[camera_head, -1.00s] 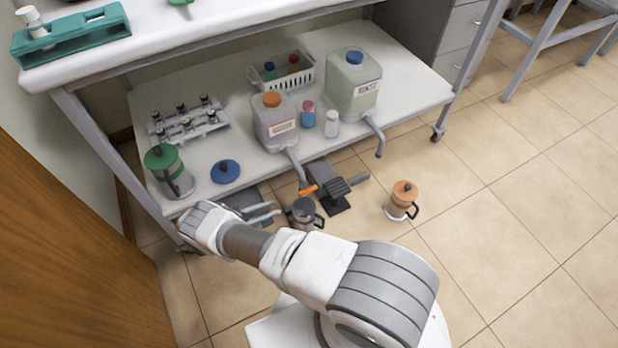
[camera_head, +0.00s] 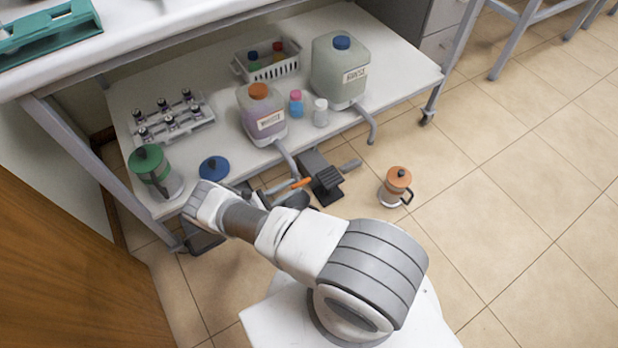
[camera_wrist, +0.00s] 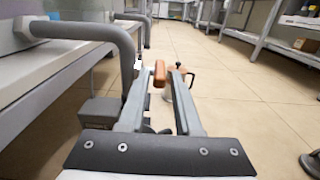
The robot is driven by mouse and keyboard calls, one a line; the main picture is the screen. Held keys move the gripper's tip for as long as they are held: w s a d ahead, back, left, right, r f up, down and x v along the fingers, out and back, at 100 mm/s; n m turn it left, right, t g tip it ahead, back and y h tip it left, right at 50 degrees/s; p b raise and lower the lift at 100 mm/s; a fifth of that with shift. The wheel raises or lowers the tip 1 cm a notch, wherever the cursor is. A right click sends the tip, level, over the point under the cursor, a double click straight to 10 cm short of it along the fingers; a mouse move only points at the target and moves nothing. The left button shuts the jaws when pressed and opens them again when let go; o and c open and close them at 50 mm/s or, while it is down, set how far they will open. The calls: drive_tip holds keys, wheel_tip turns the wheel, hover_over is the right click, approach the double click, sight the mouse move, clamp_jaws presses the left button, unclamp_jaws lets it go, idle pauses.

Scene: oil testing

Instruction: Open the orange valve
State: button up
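The orange valve (camera_head: 301,183) is a small orange handle below the shelf's front edge, near the end of the grey spout (camera_head: 286,158) of the orange-capped jug (camera_head: 263,112). In the wrist view the valve (camera_wrist: 159,74) shows between my gripper's two fingertips (camera_wrist: 160,76), with visible space on both sides. My gripper (camera_head: 282,191) is open and reaches rightward to the valve in the head view. Whether a finger touches the valve cannot be told. The spout (camera_wrist: 122,40) curves down beside the left finger in the wrist view, its lower end partly hidden.
An orange-lidded pitcher (camera_head: 396,186) stands on the floor to the right. The green-grey jug's spout (camera_head: 368,122) also overhangs the shelf (camera_head: 230,145).

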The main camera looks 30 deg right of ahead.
sight(309, 178)
drive_tip(key=d, duration=0.7)
drive_tip(key=shift+w+d, duration=0.15)
drive_tip(key=shift+d, duration=0.1)
clamp_jaws()
